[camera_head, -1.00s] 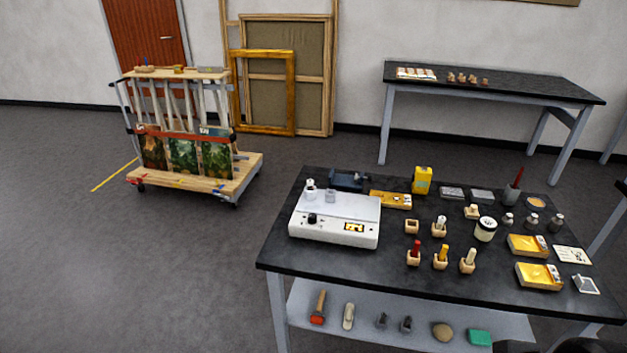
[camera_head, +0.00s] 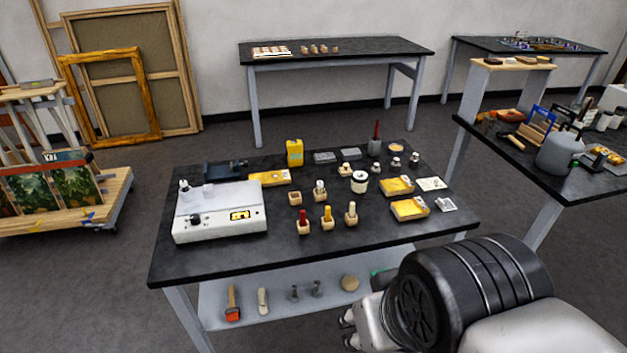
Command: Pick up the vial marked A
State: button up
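No letter A can be read at this size, so I cannot tell which vial is marked A. On the near black table (camera_head: 230,262), a red-topped vial (camera_head: 303,217), a yellow-topped vial (camera_head: 327,213) and a pale-topped vial (camera_head: 350,210) stand upright in small wooden blocks. Another pale vial (camera_head: 319,188) stands in a block behind them, beside an empty-looking block (camera_head: 295,198). Several small grey-capped bottles (camera_head: 396,165) stand near the back right. My gripper (camera_head: 347,330) shows partly at the bottom, in front of the table and apart from the vials; its opening is unclear.
A white device (camera_head: 215,222) with a lit yellow display fills the table's left. The table's front left is clear. A cluttered table (camera_head: 560,185) stands at right.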

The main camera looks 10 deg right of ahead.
aim_at(183, 183)
jog(key=i+j, duration=0.45)
jog(key=j, duration=0.15)
jog(key=i+j, duration=0.4)
jog(key=j, duration=0.15)
jog(key=i+j, duration=0.45)
jog(key=j, duration=0.15)
